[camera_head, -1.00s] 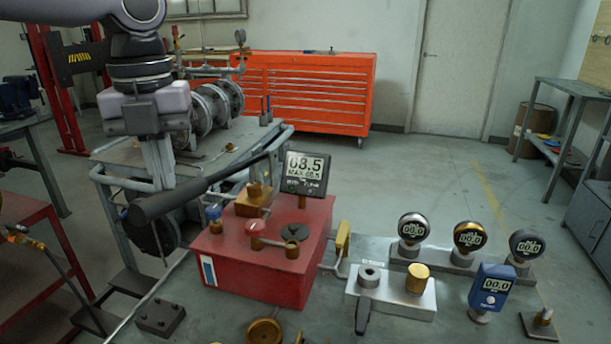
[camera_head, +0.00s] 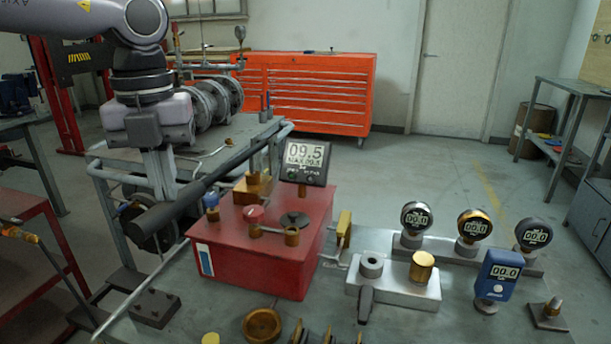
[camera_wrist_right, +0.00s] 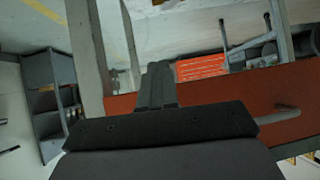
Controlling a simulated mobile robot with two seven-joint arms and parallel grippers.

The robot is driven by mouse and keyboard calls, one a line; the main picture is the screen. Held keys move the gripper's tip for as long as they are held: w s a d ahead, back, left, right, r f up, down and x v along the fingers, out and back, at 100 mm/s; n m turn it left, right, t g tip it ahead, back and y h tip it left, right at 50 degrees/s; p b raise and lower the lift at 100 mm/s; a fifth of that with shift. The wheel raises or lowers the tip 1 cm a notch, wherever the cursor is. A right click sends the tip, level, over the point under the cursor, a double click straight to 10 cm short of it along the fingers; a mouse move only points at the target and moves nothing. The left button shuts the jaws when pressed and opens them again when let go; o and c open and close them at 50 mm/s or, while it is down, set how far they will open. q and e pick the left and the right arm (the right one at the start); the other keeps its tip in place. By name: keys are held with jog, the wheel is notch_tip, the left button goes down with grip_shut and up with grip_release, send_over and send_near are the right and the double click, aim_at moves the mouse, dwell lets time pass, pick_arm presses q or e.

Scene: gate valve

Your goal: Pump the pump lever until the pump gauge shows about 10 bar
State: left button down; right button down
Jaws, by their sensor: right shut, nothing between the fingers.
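The red pump box (camera_head: 262,245) stands on the bench, with its dark pump lever (camera_head: 178,206) angled down to the left. The pump gauge (camera_head: 305,163) behind the box reads 09.5, with MAX 09.5 below it. My left gripper (camera_head: 165,190) points down at the lever's thick handle, partly hidden by it. Whether its fingers are closed or only press on the handle cannot be made out. My right gripper (camera_wrist_right: 156,85) shows in the right wrist view, shut and empty, away from the lever.
A block with a brass knob (camera_head: 424,268) and several small gauges, reading zero where legible, stand right of the pump. A blue gauge (camera_head: 498,278) is in front of them. Pipework with flanges (camera_head: 215,100) lies behind my left arm. A brass round part (camera_head: 262,325) lies in front.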

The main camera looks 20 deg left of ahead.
pick_arm(q)
jog(key=shift+f+b, duration=0.45)
jog(key=shift+f, duration=0.4)
jog(key=shift+r, duration=0.2)
jog(key=shift+r, duration=0.1)
notch_tip(320, 180, up, 6)
jog(key=p, duration=0.5)
jog(key=shift+r, duration=0.1)
dwell(0.6)
